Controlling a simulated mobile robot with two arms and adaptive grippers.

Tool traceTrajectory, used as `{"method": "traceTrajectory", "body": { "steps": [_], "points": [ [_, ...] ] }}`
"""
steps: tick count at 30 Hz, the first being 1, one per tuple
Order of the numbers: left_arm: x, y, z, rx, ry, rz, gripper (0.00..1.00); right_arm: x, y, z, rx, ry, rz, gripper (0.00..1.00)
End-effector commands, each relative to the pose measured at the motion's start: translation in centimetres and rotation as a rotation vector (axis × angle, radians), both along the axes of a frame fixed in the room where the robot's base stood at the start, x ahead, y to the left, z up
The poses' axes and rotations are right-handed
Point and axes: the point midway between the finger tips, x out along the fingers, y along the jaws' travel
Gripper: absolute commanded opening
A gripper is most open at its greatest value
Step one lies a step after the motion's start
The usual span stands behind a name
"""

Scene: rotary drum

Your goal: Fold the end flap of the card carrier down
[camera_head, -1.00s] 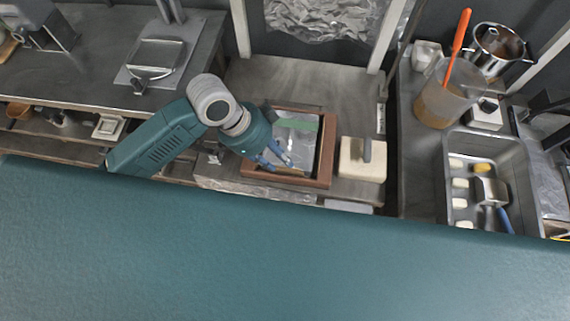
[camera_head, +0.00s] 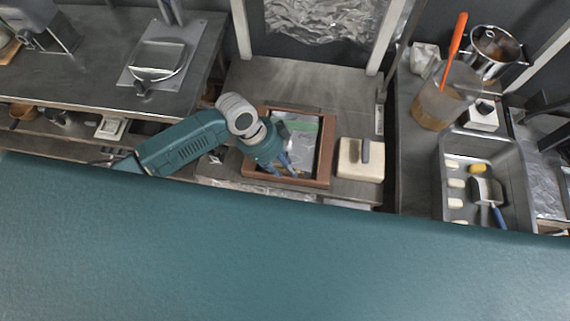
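A brown wooden-framed tray (camera_head: 325,150) stands on the bench in the middle. Inside it lie a grey sheet and a green strip (camera_head: 303,125), with a small yellowish edge near the front. I cannot tell which of these is the card carrier or its end flap. My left gripper (camera_head: 283,170), with blue fingers, points down into the left front part of the tray. My wrist hides the tray's left side. The fingers are too small to tell whether they are open, shut or touching anything. My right gripper is not in view.
The bench behind the tray is clear.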

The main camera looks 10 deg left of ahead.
Motion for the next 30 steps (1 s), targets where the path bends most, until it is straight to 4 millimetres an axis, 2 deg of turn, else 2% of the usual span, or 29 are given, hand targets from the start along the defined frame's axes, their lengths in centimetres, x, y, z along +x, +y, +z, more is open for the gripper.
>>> {"method": "traceTrajectory", "body": {
  "steps": [11,15,16,25,30],
  "points": [
    [0.0,-0.2,-0.6,0.000,-0.002,0.001,0.31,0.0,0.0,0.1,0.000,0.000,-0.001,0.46],
    [0.0,-0.2,-0.5,0.000,-0.002,0.001,0.03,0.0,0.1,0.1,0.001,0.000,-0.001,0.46],
    [0.0,-0.2,-0.5,0.000,-0.001,0.000,0.00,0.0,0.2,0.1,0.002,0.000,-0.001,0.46],
    [0.0,-0.2,-0.6,0.001,0.004,0.000,0.00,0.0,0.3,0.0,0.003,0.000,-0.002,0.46],
    [0.8,0.1,-1.7,0.016,0.084,0.012,0.00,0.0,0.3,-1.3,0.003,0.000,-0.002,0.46]
  ]
}}
